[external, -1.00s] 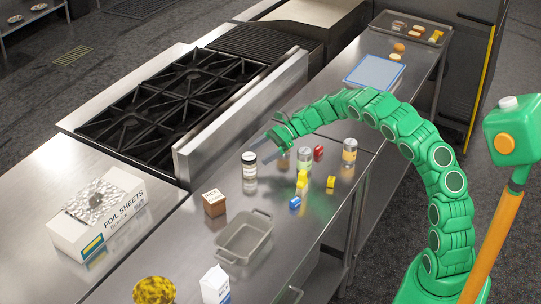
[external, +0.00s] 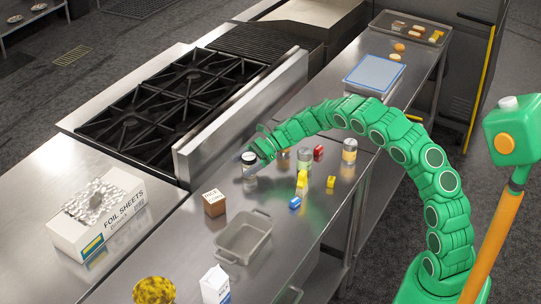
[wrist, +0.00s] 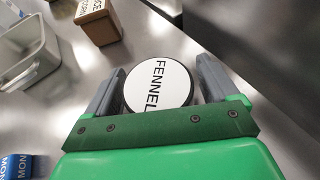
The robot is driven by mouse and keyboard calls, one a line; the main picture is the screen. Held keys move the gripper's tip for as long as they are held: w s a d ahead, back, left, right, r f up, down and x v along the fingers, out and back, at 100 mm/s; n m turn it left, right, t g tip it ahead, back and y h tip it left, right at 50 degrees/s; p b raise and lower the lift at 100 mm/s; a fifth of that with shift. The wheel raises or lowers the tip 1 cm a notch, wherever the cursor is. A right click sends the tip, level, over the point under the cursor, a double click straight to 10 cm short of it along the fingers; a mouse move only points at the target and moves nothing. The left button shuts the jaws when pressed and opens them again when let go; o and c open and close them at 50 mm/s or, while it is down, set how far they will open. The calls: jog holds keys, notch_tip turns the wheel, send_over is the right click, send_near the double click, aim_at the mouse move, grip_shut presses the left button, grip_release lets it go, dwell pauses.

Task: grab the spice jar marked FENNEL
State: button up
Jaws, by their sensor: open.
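The FENNEL jar (wrist: 158,86) shows its round white lid with black lettering in the wrist view. It stands upright on the steel counter, and in the external view the jar (external: 249,165) is partly covered by my gripper. My gripper (wrist: 160,82) is open, with one grey finger on each side of the lid. The lid lies between the fingers in the picture; I cannot tell whether either finger touches it. In the external view my gripper (external: 246,162) is at the jar, reaching in from the right.
A brown box (external: 214,202) and a grey metal pan (external: 243,238) stand nearby. The stove's raised steel side (external: 240,120) is behind the jar.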

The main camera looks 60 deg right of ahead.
aim_at(245, 158)
jog(key=shift+c, duration=0.3)
jog(key=c, duration=1)
jog(key=shift+r, duration=0.1)
jog(key=shift+c, duration=0.3)
notch_tip(245, 158, up, 3)
jog(key=shift+s+r, duration=0.1)
jog(key=s+a+r, duration=0.1)
jog(key=s+r, duration=0.8)
jog(key=s, duration=0.4)
jog(key=shift+s+r, duration=0.35)
